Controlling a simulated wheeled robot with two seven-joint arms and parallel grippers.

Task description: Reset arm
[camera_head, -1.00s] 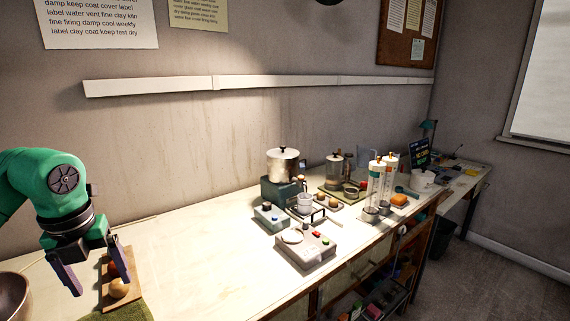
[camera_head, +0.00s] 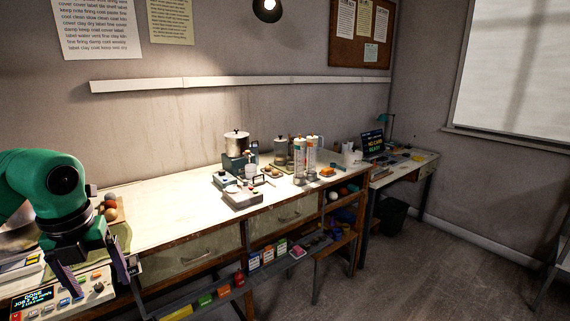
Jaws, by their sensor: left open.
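My left gripper (camera_head: 96,274) hangs at the lower left of the head view, at the end of the green arm. Its two dark fingers point down and stand apart, with nothing seen between them. It is over the front of the bench, in front of a control panel (camera_head: 62,297) with a small lit screen and several coloured buttons. My right gripper is not in view.
The long bench (camera_head: 165,211) has a clear stretch in the middle. Several small balls lie on a wooden board (camera_head: 120,212) behind my gripper. A grey device (camera_head: 242,198), a metal pot (camera_head: 237,144) and clear cylinders (camera_head: 312,155) stand farther right. A shelf with small boxes (camera_head: 254,261) runs below.

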